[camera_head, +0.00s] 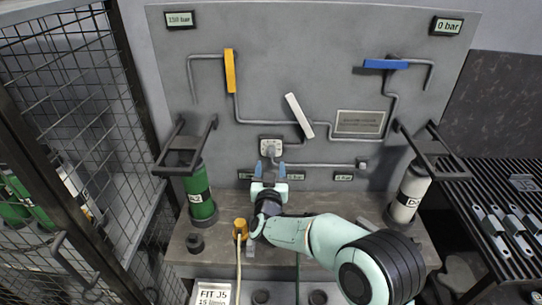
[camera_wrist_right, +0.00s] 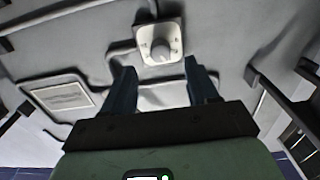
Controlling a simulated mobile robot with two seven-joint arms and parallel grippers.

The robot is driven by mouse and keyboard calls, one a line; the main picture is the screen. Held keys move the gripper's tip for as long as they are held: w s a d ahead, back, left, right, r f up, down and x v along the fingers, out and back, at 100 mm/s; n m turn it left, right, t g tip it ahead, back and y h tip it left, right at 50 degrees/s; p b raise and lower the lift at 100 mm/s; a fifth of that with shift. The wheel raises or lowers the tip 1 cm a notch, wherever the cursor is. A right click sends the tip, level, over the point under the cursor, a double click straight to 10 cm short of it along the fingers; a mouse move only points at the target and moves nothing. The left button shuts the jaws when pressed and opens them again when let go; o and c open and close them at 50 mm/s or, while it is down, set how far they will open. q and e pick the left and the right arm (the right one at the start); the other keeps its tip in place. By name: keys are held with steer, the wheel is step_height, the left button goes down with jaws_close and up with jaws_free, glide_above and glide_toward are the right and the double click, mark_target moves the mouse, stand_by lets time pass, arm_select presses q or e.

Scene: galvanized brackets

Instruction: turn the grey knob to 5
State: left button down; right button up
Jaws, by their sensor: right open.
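The grey knob (camera_head: 271,148) sits on a light square dial plate on the grey wall panel, left of the panel's middle. In the right wrist view the knob (camera_wrist_right: 160,52) is round, on a pale plate with small marks too small to read. My right gripper (camera_head: 269,170) is just below the knob in the head view, its fingers pointing at the panel. In the wrist view the gripper (camera_wrist_right: 160,64) is open and empty, one finger on each side of the knob's line, apparently short of it. My left gripper is not in view.
The panel carries a yellow lever (camera_head: 230,71), a white lever (camera_head: 299,115), a blue lever (camera_head: 385,64) and pipes. A green cylinder (camera_head: 200,195) and a white cylinder (camera_head: 408,192) stand in holders at either side. A brass fitting with a hose (camera_head: 240,229) stands on the ledge.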

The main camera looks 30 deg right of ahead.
mark_target(271, 155)
steer(key=x, duration=0.6)
steer(key=shift+w+d, duration=0.15)
steer(key=shift+w, duration=0.15)
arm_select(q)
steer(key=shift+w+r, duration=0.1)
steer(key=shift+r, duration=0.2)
arm_select(e)
steer(key=c, duration=1)
steer(key=shift+r+n+p, duration=0.1)
steer(key=shift+n+p, duration=1.6)
steer(key=shift+p, duration=0.15)
steer(key=shift+c, duration=0.2)
steer(key=shift+n+p, duration=0.75)
steer(key=shift+n, duration=0.35)
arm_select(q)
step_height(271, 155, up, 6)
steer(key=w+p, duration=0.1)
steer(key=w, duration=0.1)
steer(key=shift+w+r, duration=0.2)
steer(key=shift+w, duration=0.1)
arm_select(e)
steer(key=shift+n, duration=1.1)
